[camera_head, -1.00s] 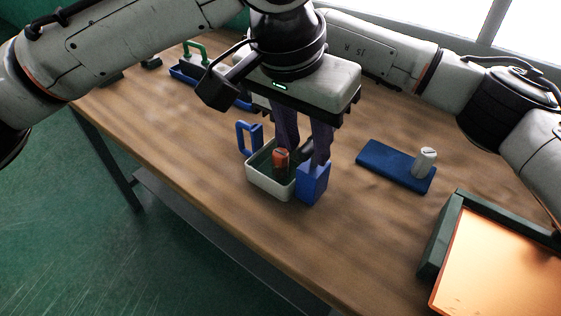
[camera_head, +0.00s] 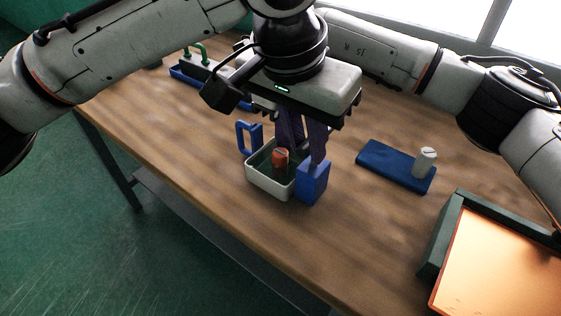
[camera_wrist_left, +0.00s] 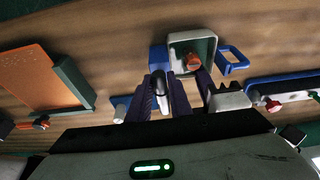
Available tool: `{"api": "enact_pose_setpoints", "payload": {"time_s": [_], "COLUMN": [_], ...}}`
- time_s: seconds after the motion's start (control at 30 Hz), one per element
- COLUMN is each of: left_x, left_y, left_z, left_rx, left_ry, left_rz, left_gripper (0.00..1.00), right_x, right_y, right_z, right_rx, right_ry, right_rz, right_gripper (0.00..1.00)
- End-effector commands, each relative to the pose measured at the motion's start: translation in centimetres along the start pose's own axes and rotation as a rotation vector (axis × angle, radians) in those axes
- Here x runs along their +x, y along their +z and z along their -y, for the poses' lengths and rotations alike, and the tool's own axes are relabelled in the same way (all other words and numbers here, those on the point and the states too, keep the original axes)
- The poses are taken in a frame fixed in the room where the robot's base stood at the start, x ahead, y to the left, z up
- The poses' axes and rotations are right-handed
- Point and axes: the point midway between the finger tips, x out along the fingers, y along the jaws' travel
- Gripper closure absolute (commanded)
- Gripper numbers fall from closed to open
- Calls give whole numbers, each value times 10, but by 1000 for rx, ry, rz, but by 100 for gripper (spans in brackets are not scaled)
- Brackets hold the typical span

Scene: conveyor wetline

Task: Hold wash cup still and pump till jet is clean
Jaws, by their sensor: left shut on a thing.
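The wash cup (camera_head: 262,185) is a pale open box with a dark green inside, standing upright on the wooden table. A blue loop handle (camera_head: 243,138) stands at its left and a blue block (camera_head: 313,184) at its right. An orange-red cylinder (camera_head: 280,157) stands inside it. My left gripper (camera_head: 308,152) points down over the cup's right side, near the blue block. In the left wrist view its fingers (camera_wrist_left: 160,100) are shut on a small dark-and-pale piece (camera_wrist_left: 159,85), partly hidden. The cup (camera_wrist_left: 208,44) lies beyond the fingers. No jet is visible. My right gripper is out of view.
A blue mat (camera_head: 385,165) with a white cylinder (camera_head: 425,161) lies to the right. A dark-edged tray (camera_head: 432,247) with an orange panel is at front right. A blue rack (camera_head: 186,76) with green handles is at back left. The table front is clear.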

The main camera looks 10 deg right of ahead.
Motion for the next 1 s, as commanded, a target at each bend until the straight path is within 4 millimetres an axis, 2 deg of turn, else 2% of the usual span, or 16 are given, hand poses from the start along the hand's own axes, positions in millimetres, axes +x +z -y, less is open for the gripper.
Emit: {"api": "enact_pose_setpoints", "payload": {"time_s": [0.5,0.67,1.0], "left_x": [-36,-31,0], "left_y": [-11,-10,0], "left_z": [0,0,0], "left_rx": [0,0,0], "left_ry": [1,1,2], "left_rz": [-5,-4,-1], "left_gripper": [100,100,100], "right_x": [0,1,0], "right_y": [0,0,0], "right_z": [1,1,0], "right_rx": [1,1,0], "right_ry": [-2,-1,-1], "right_rz": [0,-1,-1], "right_gripper": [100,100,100]}}
